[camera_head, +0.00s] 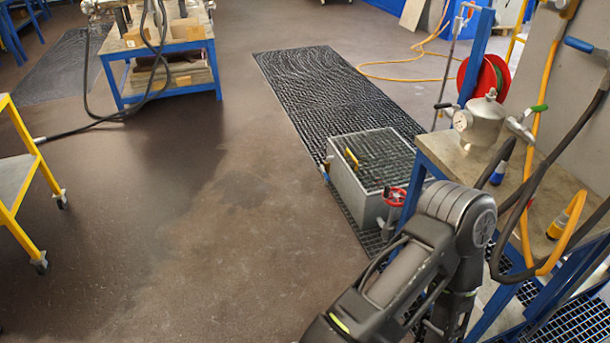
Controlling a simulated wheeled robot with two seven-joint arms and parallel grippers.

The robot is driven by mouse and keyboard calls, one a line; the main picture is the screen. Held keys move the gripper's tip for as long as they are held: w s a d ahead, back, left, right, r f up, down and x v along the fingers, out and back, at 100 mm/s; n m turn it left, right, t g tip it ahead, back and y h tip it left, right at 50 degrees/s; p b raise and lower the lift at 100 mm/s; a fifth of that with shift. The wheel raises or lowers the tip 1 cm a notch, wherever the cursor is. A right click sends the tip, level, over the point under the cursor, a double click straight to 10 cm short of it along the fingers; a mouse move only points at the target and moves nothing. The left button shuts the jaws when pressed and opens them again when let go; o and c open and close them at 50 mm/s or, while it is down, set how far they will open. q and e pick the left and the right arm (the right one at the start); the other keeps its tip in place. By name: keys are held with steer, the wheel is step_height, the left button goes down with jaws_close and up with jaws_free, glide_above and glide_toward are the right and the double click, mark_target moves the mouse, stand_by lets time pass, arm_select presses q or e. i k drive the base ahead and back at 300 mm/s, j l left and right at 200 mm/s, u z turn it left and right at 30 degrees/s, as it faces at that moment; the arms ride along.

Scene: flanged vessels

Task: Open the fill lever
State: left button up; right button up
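A metal flanged vessel (484,121) with a round gauge (462,120) stands on the workbench at the right. A lever with a green handle (539,108) sits on the fitting at the vessel's right side. A lever with a dark handle (444,105) shows at its left. A blue-handled lever (578,44) is on the wall panel at the upper right. I cannot tell which of these is the fill lever. One of my arms rises from the bottom, below and in front of the bench. No gripper fingers show in view.
A grey tank (365,180) with a grating top and a red handwheel (395,197) stands left of the bench (448,153). Hoses hang over the bench's right side. A yellow-framed cart (20,190) stands at the left. The middle floor is clear.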

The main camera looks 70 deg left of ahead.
mark_target(325, 174)
steer(key=j+u, duration=0.3)
steer(key=u, duration=0.15)
steer(key=i+j+u, duration=0.15)
steer(key=u, duration=0.3)
steer(key=i+j+u, duration=0.15)
steer(key=j+u, duration=0.15)
steer(key=u, duration=0.2)
steer(key=i+j+u, duration=0.15)
steer(key=i+j, duration=0.3)
steer(key=i+j+u, duration=0.15)
steer(key=i+j, duration=0.2)
steer(key=i, duration=0.2)
steer(key=i+j+u, duration=0.15)
steer(key=i+j, duration=0.15)
steer(key=i, duration=0.25)
